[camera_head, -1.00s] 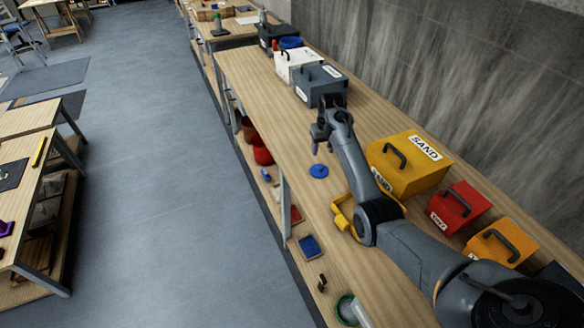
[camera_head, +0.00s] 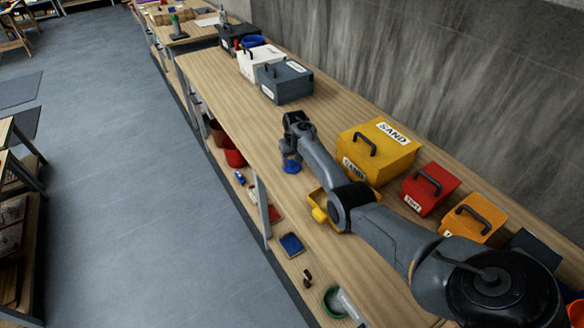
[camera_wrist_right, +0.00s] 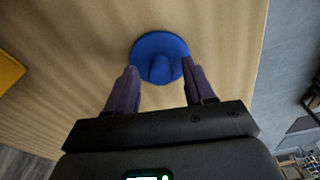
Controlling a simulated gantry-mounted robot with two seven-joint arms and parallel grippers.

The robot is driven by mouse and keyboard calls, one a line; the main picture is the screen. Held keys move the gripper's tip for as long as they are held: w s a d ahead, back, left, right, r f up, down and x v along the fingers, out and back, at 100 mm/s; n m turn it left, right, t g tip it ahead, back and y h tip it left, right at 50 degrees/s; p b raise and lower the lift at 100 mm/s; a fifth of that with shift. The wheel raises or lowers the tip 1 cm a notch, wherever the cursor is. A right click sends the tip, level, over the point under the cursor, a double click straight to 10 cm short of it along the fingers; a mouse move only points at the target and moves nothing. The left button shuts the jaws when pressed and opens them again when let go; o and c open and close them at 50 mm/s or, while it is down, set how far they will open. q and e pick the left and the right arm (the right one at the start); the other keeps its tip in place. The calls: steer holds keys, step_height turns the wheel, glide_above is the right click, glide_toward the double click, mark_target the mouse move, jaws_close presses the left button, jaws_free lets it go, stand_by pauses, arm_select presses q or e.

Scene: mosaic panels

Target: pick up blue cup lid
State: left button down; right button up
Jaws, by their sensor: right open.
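The blue cup lid (camera_head: 291,167) lies on the wooden bench, under the end of my right arm in the head view. In the right wrist view the lid (camera_wrist_right: 160,47) is a round blue disc with a raised knob in its middle. My right gripper (camera_wrist_right: 156,82) is open, its two purple-grey fingertips on either side of the knob and at the near edge of the disc. I cannot tell whether they touch it. In the head view the right gripper (camera_head: 291,153) partly covers the lid. My left gripper is not in view.
A yellow SAND box (camera_head: 385,160), a red box (camera_head: 428,190) and an orange box (camera_head: 472,220) stand along the wall side. A yellow tray (camera_head: 318,203) lies beside my arm. Grey (camera_head: 287,85) and white boxes stand farther back. The bench between is clear.

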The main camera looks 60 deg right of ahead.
steer(key=shift+f, duration=0.2)
steer(key=shift+c, duration=0.4)
jaws_close()
steer(key=shift+r, duration=0.15)
